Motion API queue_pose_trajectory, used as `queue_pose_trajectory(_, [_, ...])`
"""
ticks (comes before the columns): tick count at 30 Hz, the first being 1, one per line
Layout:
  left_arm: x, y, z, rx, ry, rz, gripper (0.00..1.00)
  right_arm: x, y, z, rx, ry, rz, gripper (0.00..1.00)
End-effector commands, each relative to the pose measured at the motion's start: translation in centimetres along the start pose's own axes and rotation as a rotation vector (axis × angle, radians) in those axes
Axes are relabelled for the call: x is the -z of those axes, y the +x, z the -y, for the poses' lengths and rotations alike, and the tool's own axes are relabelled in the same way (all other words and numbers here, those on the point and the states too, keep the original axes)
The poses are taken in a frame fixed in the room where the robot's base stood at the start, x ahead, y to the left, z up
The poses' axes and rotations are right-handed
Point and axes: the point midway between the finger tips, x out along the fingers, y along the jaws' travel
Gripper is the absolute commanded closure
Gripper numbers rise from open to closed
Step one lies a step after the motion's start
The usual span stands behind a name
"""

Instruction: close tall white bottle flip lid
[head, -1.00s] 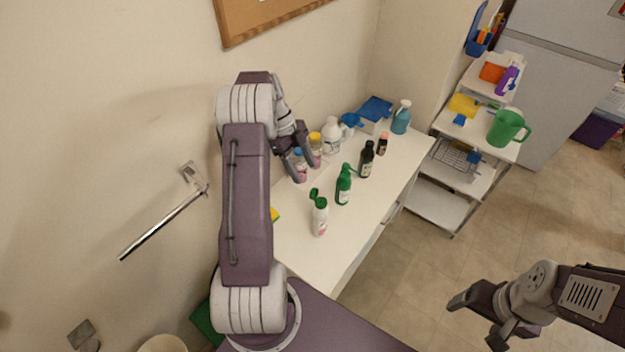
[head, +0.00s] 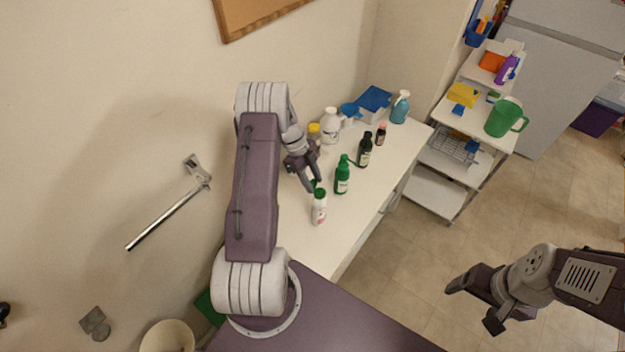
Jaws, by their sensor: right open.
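The tall white bottle (head: 319,212) with a green cap (head: 320,194) stands upright on the white counter. A bit of green above the cap, next to my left fingertips, looks like its flip lid; its angle is partly hidden. My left gripper (head: 313,184) points down just above and behind the bottle's cap. Its fingers are close to the lid, but I cannot tell whether they touch it or how far apart they are. My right gripper (head: 474,302) is open and empty over the floor at the lower right.
A green bottle (head: 342,180) stands close to the right of the white bottle. Beyond it are a dark bottle (head: 364,152), a white jug (head: 330,126), a yellow-capped bottle (head: 314,131) and a blue spray bottle (head: 400,108). The counter's front part is clear.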

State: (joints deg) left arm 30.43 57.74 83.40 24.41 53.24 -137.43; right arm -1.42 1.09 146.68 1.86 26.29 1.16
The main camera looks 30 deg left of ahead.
Motion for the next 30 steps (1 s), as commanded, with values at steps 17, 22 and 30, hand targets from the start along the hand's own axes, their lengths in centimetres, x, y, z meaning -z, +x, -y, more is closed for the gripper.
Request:
queue_pose_trajectory(17, [0.8, 0.3, 0.0, 0.000, 0.005, 0.168, 1.00, -0.1, 1.1, 0.0, 0.000, 0.000, 0.000, 0.23])
queue_pose_trajectory(22, [1.4, 0.5, 0.1, 0.000, 0.007, 0.298, 1.00, -0.1, 1.4, 0.0, 0.000, 0.000, 0.000, 0.23])
queue_pose_trajectory(30, [1.9, 1.0, 0.1, 0.001, 0.008, 0.478, 1.00, -0.2, 2.0, 0.0, 0.000, 0.000, 0.000, 0.23])
